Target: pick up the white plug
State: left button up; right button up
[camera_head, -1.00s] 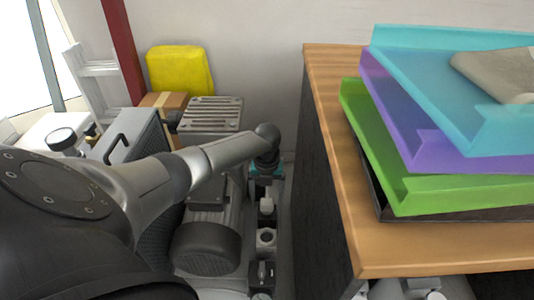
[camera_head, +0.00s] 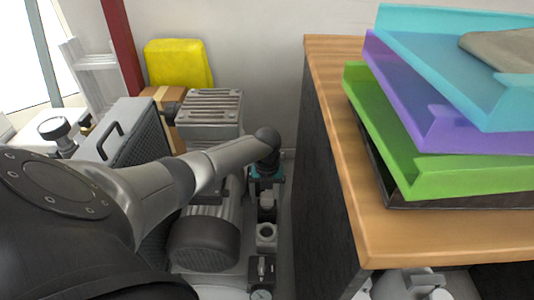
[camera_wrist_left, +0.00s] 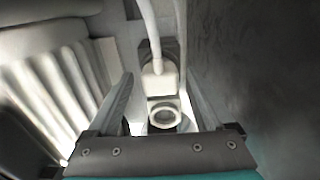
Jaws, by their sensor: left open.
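The white plug (camera_wrist_left: 160,82) stands in the narrow gap beside the desk, with a white cord rising from its top in the left wrist view. A pale round socket (camera_wrist_left: 164,113) is next to the plug in the wrist view, and shows in the head view (camera_head: 266,233). My left gripper (camera_wrist_left: 159,84) is open, its two dark fingers on either side of the plug in the picture. I cannot tell whether they touch it.
A wooden desk (camera_head: 345,190) with stacked cyan, purple and green trays (camera_head: 440,180) closes the gap on the right. A grey compressor with a dark round motor end (camera_head: 203,243) bounds it on the left. A yellow container (camera_head: 178,63) stands behind. The gap is narrow.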

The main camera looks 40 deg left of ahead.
pick_arm(q)
grip_shut()
dwell(0.7)
